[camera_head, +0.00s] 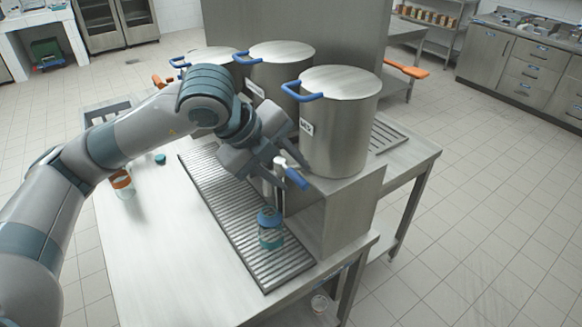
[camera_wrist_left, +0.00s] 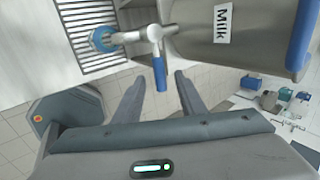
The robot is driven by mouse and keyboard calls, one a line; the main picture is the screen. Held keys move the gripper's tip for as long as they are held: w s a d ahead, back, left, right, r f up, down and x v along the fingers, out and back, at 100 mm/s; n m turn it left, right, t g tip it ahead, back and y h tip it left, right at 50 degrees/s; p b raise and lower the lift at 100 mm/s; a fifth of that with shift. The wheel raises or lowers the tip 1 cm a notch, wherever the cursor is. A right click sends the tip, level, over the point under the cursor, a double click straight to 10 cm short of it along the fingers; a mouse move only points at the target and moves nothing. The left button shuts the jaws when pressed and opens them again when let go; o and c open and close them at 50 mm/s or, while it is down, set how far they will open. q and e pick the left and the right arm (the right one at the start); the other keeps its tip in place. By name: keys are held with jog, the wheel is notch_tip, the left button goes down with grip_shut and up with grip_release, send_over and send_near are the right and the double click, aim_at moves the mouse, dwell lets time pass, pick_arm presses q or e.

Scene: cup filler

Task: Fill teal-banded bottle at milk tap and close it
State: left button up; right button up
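The teal-banded bottle (camera_head: 270,238) stands upright on the drip grate, near the tap at the front pot. In the left wrist view its round blue top (camera_wrist_left: 98,38) shows partly behind the tap spout; I cannot tell its fill. The milk tap (camera_wrist_left: 148,35) has a blue lever (camera_head: 296,179), seen too in the wrist view (camera_wrist_left: 160,74). The pot (camera_head: 342,125) bears a "Milk" label in the wrist view. My left gripper (camera_head: 282,160) is open, its fingers (camera_wrist_left: 158,90) spread around the lever's end. A small teal cap (camera_head: 160,158) lies on the table. My right gripper is out of view.
Two more steel pots (camera_head: 278,75) with blue handles stand farther back in the row. An orange-banded container (camera_head: 121,183) stands at the table's left, partly hidden by my arm. The table front (camera_head: 180,270) is clear. The drip grate (camera_head: 225,195) runs along the pots.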

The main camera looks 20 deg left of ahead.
pick_arm(q)
jog(key=shift+w+d+f, duration=0.2)
jog(key=shift+w+f, duration=0.05)
jog(key=shift+f, duration=0.2)
jog(key=shift+c, duration=0.6)
grip_shut()
jog(key=shift+s+a+m+g+h+b, duration=0.35)
jog(key=shift+a+m+b, duration=0.2)
jog(key=shift+m, duration=0.3)
jog(key=shift+s+a+m+g+h+b, duration=0.2)
jog(key=shift+a+m+g+h+b, duration=0.3)
jog(key=shift+m, duration=0.35)
jog(key=shift+d, duration=0.1)
